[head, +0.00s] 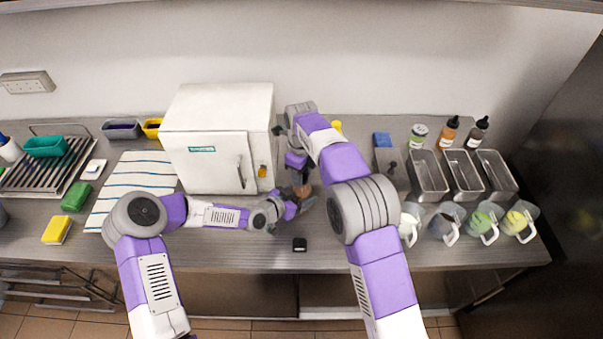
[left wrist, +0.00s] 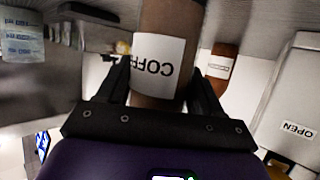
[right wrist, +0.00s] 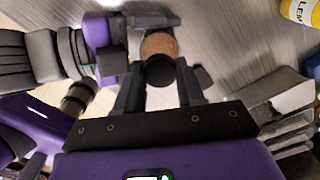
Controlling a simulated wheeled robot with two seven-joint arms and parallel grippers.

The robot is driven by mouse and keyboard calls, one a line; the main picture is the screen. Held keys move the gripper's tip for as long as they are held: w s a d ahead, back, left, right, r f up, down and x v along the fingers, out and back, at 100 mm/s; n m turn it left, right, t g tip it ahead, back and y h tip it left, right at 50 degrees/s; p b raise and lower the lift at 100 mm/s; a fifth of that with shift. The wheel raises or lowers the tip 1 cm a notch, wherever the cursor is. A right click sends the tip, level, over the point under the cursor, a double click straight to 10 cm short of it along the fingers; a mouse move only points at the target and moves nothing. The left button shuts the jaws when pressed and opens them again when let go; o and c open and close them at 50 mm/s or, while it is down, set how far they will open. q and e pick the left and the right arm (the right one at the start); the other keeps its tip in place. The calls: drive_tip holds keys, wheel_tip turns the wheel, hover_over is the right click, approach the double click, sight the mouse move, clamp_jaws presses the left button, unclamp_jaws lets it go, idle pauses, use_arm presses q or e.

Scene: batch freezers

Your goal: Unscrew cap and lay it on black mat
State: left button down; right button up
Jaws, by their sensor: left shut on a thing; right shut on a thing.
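A brown bottle labelled COFFEE (left wrist: 158,60) stands between the fingers of my left gripper (left wrist: 161,88), which is shut on its side. In the head view the bottle (head: 301,190) is in front of the white freezer's right side, partly covered by my arms. My right gripper (right wrist: 160,88) is over the bottle top, its fingers shut around the dark round cap (right wrist: 159,72). The cap appears to be at the bottle's top, with brown showing beyond it. A small black item (head: 300,244) lies near the counter's front edge; I cannot tell whether it is the black mat.
The white freezer (head: 218,140) stands left of the bottle, with a striped towel (head: 133,185) beside it. Metal pans (head: 428,174), measuring jugs (head: 481,224) and dropper bottles (head: 448,132) are at the right. The counter around the small black item is clear.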

drive_tip(key=n, duration=1.8)
drive_tip(key=shift+r, duration=0.1)
drive_tip(key=n, duration=2.7)
drive_tip(key=shift+n, duration=0.4)
drive_tip(key=n, duration=0.5)
drive_tip(key=shift+n, duration=0.3)
drive_tip(key=shift+r, duration=0.3)
